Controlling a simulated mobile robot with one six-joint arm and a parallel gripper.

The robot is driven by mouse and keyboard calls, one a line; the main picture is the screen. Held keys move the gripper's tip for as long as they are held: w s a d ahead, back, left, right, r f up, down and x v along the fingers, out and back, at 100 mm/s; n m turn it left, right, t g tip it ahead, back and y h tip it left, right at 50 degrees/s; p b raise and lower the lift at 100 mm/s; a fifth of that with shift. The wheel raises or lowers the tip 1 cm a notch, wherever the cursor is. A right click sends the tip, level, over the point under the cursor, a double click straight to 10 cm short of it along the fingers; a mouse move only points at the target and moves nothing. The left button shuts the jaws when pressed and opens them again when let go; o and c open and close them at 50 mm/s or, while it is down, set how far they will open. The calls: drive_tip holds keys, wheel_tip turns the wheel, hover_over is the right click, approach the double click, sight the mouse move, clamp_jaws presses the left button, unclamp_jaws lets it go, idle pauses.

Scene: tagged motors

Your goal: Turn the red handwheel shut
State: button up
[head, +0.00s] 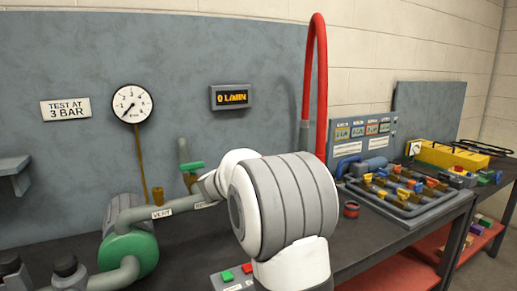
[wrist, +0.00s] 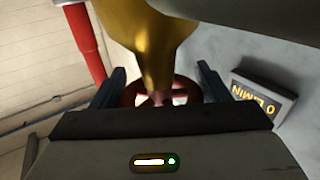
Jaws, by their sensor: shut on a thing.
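The red handwheel (wrist: 188,90) shows in the wrist view, below a brass valve body (wrist: 158,45). My gripper (wrist: 163,78) has one dark finger on each side of the wheel and is shut on it. The front of the wheel is partly hidden by the gripper's body. In the head view my white and grey arm covers the wheel and the gripper. The flow display (head: 231,97) reads 0 L/MIN, and it also shows upside down in the wrist view (wrist: 264,103).
A pressure gauge (head: 132,104) hangs on the grey panel beside a "TEST AT 3 BAR" sign (head: 66,109). A manifold (head: 400,190) lies right.

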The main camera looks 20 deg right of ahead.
drive_tip(key=shift+d+f+m+g+h+p, duration=0.1)
drive_tip(key=shift+m+g+h+p, duration=0.35)
drive_tip(key=shift+g+p, duration=0.25)
drive_tip(key=o, duration=1)
drive_tip(key=v, duration=0.8)
drive_tip(key=shift+d, duration=0.1)
